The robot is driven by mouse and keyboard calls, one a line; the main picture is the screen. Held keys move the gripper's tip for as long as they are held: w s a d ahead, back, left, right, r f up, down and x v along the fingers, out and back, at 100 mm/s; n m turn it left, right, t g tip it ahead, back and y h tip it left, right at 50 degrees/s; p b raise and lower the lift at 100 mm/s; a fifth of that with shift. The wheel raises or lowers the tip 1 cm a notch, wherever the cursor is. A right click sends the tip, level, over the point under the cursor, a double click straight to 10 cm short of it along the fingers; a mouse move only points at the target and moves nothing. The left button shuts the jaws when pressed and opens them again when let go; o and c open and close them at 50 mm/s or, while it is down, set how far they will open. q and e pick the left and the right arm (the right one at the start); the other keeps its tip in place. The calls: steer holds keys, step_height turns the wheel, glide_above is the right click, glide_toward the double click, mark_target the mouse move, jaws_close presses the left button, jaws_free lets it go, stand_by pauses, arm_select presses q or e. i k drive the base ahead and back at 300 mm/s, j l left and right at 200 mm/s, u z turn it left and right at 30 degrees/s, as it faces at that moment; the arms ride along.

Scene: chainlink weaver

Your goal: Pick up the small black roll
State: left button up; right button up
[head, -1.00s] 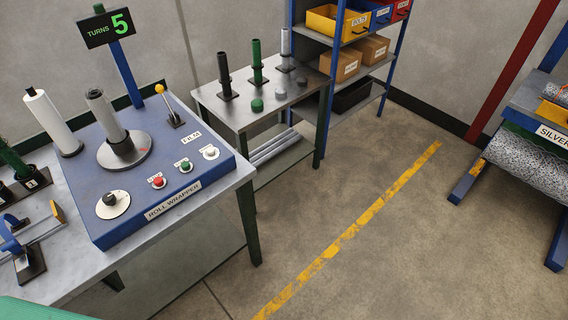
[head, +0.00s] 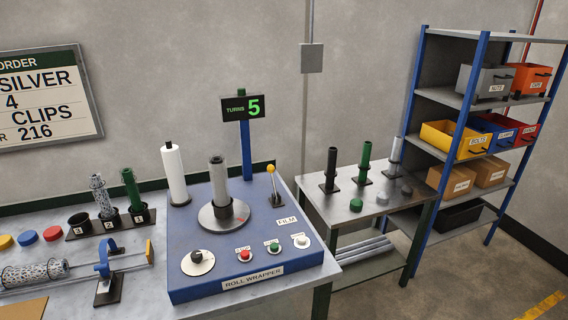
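A slim black roll (head: 331,168) stands upright on a dark square base on the steel side table (head: 345,188), right of the roll wrapper. It is the leftmost of three upright rolls there. A green roll (head: 364,160) and a silver-grey roll (head: 396,155) stand to its right, each on its own base. Nothing touches the black roll's upper part. Neither of my grippers is in view.
The blue roll wrapper (head: 190,278) stands on the workbench, left of the side table, with a grey roll (head: 218,175) on its turntable. Round caps, one green (head: 355,205), lie before the rolls. A blue shelf rack (head: 412,95) with bins stands at right.

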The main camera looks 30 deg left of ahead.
mark_target(218, 165)
steer(key=u, duration=1.3)
steer(key=i+l+u, duration=0.1)
steer(key=i, duration=0.25)
steer(key=l, duration=0.1)
